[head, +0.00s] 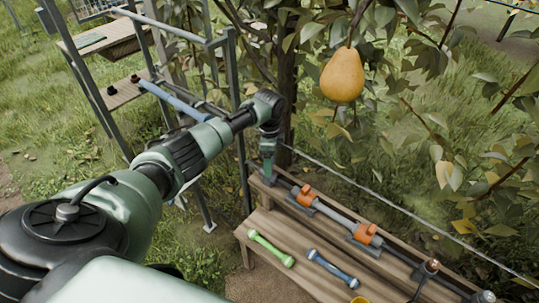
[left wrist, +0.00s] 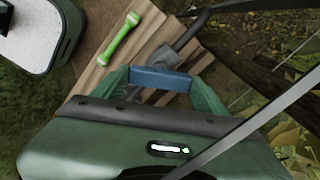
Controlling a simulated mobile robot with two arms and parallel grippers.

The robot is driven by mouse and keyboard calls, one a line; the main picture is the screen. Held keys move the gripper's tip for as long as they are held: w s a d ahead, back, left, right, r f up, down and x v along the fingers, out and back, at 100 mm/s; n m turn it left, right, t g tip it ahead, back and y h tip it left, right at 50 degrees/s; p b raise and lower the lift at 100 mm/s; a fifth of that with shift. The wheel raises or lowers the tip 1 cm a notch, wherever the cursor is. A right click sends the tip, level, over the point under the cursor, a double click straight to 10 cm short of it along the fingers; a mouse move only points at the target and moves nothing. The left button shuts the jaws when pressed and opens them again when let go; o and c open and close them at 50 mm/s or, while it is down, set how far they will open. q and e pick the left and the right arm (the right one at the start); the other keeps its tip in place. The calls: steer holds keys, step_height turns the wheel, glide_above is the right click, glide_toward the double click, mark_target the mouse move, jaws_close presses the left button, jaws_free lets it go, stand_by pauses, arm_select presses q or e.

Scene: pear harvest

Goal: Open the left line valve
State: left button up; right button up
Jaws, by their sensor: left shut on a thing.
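My left gripper (head: 268,176) reaches down to the far left end of a grey pipe (head: 340,216) on the wooden bench. In the left wrist view the green fingers of my left gripper (left wrist: 160,88) are closed on the two ends of a blue bar-shaped handle (left wrist: 160,79). The handle lies across a grey valve body (left wrist: 164,57) joined to the pipe; it looks like the left line valve. In the head view my gripper hides this valve. Whether the handle has turned cannot be told. My right gripper is not in view.
Two orange fittings (head: 306,196) sit along the pipe. A green bar (head: 271,248) and a blue bar (head: 332,268) lie on the bench (head: 300,240). A pear (head: 342,75) hangs above, among branches. A metal rack (head: 233,110) stands left of the bench.

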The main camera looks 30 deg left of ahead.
arm_select(q)
steer(key=n+p, duration=0.3)
steer(key=n, duration=0.3)
steer(key=shift+r, duration=0.15)
steer(key=n+p, duration=0.2)
steer(key=n, duration=0.3)
steer(key=shift+n, duration=0.4)
steer(key=o, duration=1.4)
step_height(320, 180, up, 8)
steer(key=shift+f+p, duration=0.2)
steer(key=shift+p, duration=0.15)
